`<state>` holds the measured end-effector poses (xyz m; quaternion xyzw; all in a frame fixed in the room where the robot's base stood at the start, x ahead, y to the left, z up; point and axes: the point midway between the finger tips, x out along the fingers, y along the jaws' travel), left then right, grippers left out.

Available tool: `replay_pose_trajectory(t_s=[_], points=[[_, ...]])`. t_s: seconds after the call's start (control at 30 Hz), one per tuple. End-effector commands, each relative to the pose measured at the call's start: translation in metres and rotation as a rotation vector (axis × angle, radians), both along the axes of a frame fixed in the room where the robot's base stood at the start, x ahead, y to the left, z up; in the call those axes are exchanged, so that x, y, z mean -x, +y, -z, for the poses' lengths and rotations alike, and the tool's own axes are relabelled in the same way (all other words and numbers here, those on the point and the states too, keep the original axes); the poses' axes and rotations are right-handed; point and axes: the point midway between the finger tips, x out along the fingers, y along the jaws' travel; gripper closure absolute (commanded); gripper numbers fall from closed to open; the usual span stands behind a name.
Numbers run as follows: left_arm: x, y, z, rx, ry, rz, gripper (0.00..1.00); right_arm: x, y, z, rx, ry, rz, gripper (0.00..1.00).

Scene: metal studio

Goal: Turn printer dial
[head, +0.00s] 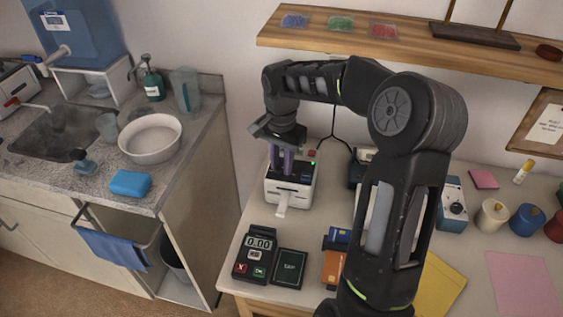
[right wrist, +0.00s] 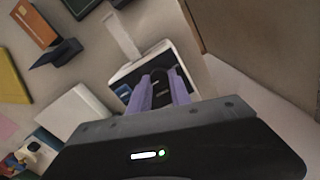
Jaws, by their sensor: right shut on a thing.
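The printer (head: 290,191) is a small white box with a dark top, standing at the left end of the desk, a pale paper strip (head: 283,204) coming out of its front. It also shows in the right wrist view (right wrist: 120,76), with a small blue screen on its top. My right gripper (head: 288,172) reaches down onto the printer's top. In the right wrist view its purple fingers (right wrist: 158,88) are closed around a dark dial (right wrist: 158,97) on the printer. The fingers hide much of the dial. My left gripper is not in view.
A card terminal (head: 257,256) and a dark green booklet (head: 291,267) lie in front of the printer. A wooden shelf (head: 400,47) runs above the desk. A counter with a sink (head: 62,130) and a white bowl (head: 150,137) is at the left, across a gap.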

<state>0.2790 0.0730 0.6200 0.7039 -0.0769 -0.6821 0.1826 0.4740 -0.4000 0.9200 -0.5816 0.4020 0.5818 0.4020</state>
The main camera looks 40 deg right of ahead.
Motion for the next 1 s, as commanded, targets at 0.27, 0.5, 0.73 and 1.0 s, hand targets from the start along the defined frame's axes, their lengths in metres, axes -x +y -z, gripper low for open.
replay_pose_trajectory(t_s=[0.27,0.5,0.73,1.0], points=[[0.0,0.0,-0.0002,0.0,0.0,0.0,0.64,-0.0001,-0.0005,-0.0003,0.001,0.0,-0.035,1.0],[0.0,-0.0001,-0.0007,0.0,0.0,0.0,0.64,-0.0008,-0.0001,-0.0007,0.001,-0.001,-0.148,1.0],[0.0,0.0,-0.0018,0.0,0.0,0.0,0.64,-0.0014,0.0002,-0.001,0.001,-0.002,-0.329,1.0],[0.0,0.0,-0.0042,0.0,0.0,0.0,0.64,-0.0019,0.0009,-0.0014,0.001,-0.002,-0.582,1.0]])
